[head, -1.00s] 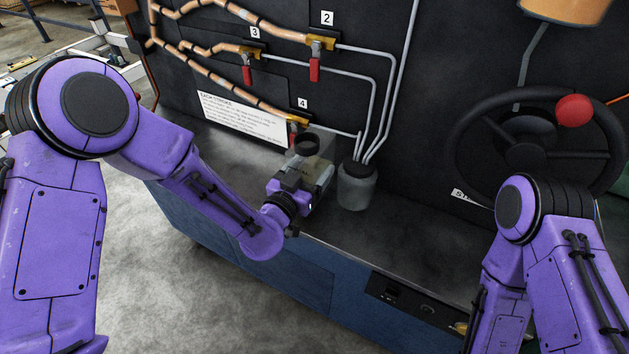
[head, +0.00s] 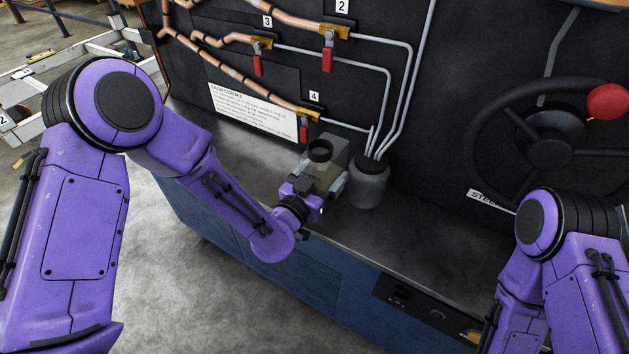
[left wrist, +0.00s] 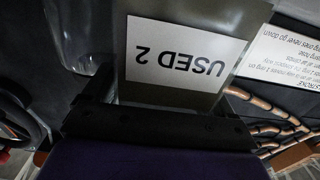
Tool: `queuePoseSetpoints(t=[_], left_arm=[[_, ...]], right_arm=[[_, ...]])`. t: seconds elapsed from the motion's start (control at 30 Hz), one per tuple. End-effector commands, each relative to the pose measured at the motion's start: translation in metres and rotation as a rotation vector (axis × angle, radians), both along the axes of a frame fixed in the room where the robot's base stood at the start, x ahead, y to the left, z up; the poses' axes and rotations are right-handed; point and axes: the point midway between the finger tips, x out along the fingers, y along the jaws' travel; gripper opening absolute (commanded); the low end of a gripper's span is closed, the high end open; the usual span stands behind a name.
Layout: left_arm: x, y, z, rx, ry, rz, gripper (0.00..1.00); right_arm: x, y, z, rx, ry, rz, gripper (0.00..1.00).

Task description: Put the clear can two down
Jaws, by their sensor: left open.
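A grey container (head: 337,148) stands on the bench top beneath the valve wall. The left wrist view shows its white label (left wrist: 184,58), reading "USED 2" upside down. My left gripper (head: 330,180) is in front of it and partly hides it in the head view. The jaws are open, with one finger to each side of the label; I cannot tell whether they touch the container. A clear can (head: 368,186) with a dark top stands upright just right of my gripper, with thin grey pipes running into its top. My right gripper is out of view.
Red valve levers numbered 2 (head: 328,60), 3 (head: 258,64) and 4 (head: 304,131) hang on the wall. A white instruction sign (head: 250,110) is at left. A steering wheel (head: 545,145) stands at right. Bare bench top (head: 420,225) lies right of the clear can.

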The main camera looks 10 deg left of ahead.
Motion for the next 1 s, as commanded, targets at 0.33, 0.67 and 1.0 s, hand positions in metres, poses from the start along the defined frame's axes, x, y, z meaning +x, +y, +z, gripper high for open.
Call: queuePoseSetpoints(t=[0.33,0.67,1.0], left_arm=[[-0.08,0.029,-0.004,0.003,0.002,-0.002,0.85],[-0.113,0.041,0.001,0.001,0.002,0.001,0.85],[-0.118,0.054,-0.035,0.006,0.124,0.044,0.85]], right_arm=[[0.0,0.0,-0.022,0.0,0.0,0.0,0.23],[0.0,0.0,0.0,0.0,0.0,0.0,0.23],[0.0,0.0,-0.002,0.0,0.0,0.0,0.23]])
